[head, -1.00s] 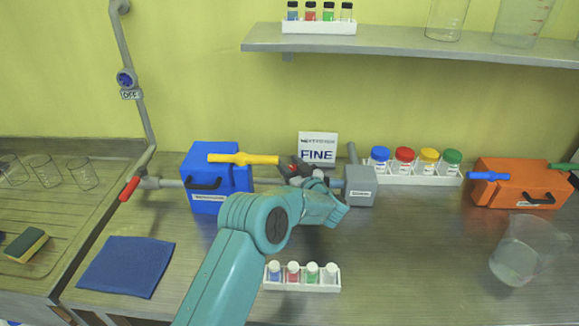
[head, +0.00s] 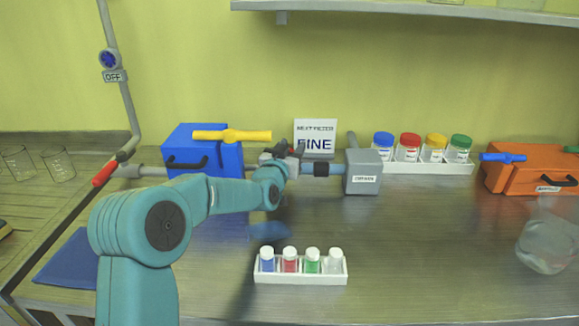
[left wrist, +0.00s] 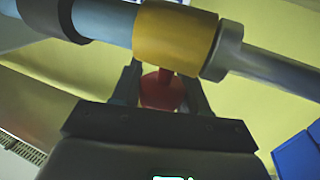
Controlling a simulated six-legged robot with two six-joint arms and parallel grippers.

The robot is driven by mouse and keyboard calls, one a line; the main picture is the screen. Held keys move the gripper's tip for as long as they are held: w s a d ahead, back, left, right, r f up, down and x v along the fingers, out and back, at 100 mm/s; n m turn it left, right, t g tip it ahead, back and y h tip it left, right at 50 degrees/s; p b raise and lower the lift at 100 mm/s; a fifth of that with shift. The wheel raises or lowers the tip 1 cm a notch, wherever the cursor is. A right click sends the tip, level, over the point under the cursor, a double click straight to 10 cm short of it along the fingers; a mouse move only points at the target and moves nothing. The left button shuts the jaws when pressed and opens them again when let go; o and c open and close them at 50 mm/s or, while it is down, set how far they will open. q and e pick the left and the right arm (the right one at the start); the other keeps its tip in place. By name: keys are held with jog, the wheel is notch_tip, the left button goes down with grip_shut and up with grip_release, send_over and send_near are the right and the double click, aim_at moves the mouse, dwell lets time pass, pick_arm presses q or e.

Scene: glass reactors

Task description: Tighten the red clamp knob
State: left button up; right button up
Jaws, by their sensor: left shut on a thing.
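The red clamp knob (left wrist: 162,91) shows in the left wrist view on a short red stem below a yellow clamp collar (left wrist: 173,38) around the pipe. My left gripper (left wrist: 165,84) is shut on the knob, one finger on each side. In the head view my left gripper (head: 284,156) is at the pipe between the blue box (head: 205,153) and the grey box (head: 363,172). The arm and gripper hide the knob there. My right gripper is not in view.
A white rack (head: 300,279) with several small vials stands in front of the pipe. Coloured-lid jars in a tray (head: 437,167) and an orange box (head: 530,170) are at right. A glass jug (head: 546,243) stands at front right.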

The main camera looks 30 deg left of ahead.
pick_arm(q)
jog(key=shift+f+m+h+b, duration=0.1)
jog(key=shift+m+h+b, duration=0.25)
jog(key=shift+m+h, duration=0.5)
jog(key=shift+d+r+m+t+h, duration=0.15)
jog(key=shift+m+h, duration=0.2)
jog(key=shift+h, duration=0.4)
jog(key=shift+d+r+m+t+h, duration=0.15)
jog(key=shift+m+h, duration=0.15)
jog(key=shift+h, duration=0.4)
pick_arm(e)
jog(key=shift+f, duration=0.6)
pick_arm(q)
jog(key=shift+m+h+p, duration=0.3)
jog(key=shift+h, duration=0.2)
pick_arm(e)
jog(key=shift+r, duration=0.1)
pick_arm(q)
jog(key=o, duration=1)
jog(key=shift+f+y, duration=0.2)
jog(key=shift+y, duration=0.3)
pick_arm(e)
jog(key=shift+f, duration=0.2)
